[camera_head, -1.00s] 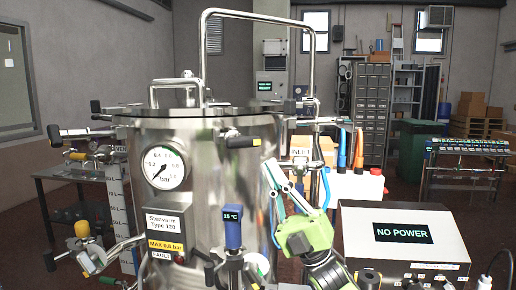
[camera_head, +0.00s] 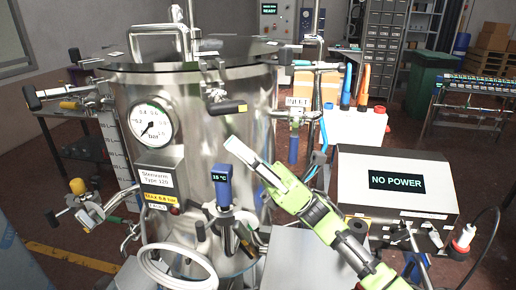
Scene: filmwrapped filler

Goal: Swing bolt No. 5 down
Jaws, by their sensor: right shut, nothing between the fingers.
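The steel vessel (camera_head: 200,190) stands at left centre with a flat lid (camera_head: 225,48). Swing bolts with dark handles sit around its rim. Others show at the left (camera_head: 33,97), the back left (camera_head: 75,56) and the right (camera_head: 325,65). I cannot read any bolt number. My right gripper (camera_head: 238,149), green with pale fingers, is shut and empty. In the picture its tips are just below the front handle, apart from it. My left gripper is not in view.
A pressure gauge (camera_head: 151,129) and a blue 15 °C display (camera_head: 221,178) are on the vessel. A NO POWER box (camera_head: 395,185) stands at the right.

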